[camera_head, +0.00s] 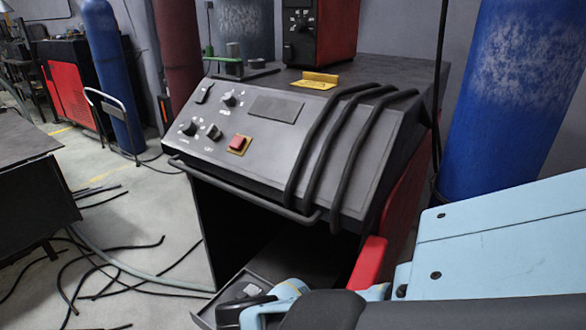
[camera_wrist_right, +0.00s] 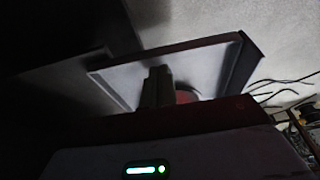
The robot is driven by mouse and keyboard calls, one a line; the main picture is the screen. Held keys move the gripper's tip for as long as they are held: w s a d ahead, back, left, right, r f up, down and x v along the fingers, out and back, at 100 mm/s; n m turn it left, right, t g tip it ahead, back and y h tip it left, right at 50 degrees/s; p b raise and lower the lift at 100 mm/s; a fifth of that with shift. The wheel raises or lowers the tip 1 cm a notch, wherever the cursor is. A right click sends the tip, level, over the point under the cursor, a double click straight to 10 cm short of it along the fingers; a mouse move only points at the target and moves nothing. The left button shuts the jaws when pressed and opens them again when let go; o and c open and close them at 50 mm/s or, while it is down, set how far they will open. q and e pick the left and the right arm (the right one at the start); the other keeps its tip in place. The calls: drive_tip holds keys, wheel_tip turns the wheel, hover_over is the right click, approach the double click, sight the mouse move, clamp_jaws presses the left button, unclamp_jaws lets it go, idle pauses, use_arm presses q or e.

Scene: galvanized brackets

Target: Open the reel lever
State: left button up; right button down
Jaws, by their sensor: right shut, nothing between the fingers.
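The dark grey machine (camera_head: 262,150) stands in the middle of the head view, with an open compartment below its sloped control panel. A bright red part (camera_head: 370,262) sits at the compartment's lower right edge; I cannot tell whether it is the reel lever. No lever is clearly recognisable. In the right wrist view, my right gripper (camera_wrist_right: 157,88) is shut and empty, in front of a pale flat panel (camera_wrist_right: 120,77). A dull red shape (camera_wrist_right: 187,97) shows just behind its fingers, partly hidden. In the head view my right arm comes in low from the right. My left gripper is in neither view.
A bent handle bar (camera_head: 240,190) runs along the panel's lower edge, and several thick dark bars (camera_head: 338,145) cross its right side. A blue cylinder (camera_head: 515,90) stands close on the right. Loose cables (camera_head: 100,270) lie on the floor at the left. A dark table (camera_head: 30,190) is at the left edge.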

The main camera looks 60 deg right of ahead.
drive_tip(key=p+v, duration=0.2)
drive_tip(key=v, duration=0.5)
drive_tip(key=shift+r+p, duration=0.35)
drive_tip(key=shift+r, duration=0.05)
drive_tip(key=shift+s, duration=0.15)
